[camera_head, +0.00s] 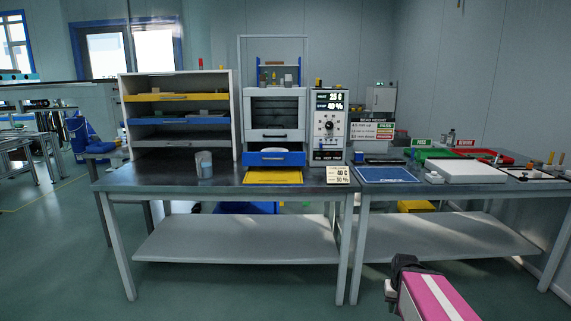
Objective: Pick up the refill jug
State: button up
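A small translucent jug (204,164) with a bluish-grey body stands upright on the left metal table. It is the only jug-like vessel I can make out, and I take it as the refill jug. Its handle cannot be made out clearly. It stands in front of the shelf unit's right part, left of the yellow mat, with nothing touching it from above. Part of my own arm, pink with a white stripe and a dark end, shows at the bottom right, well away from the jug. No gripper fingers can be made out.
An open shelf unit (179,138) with yellow and blue shelves stands behind the jug. A cabinet with a blue drawer (274,158) and a control panel (329,127) stand to its right. A yellow mat (273,176) lies before the drawer. The tabletop (140,176) left of the jug is clear.

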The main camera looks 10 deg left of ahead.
aim_at(203, 159)
jog(key=u, duration=1.55)
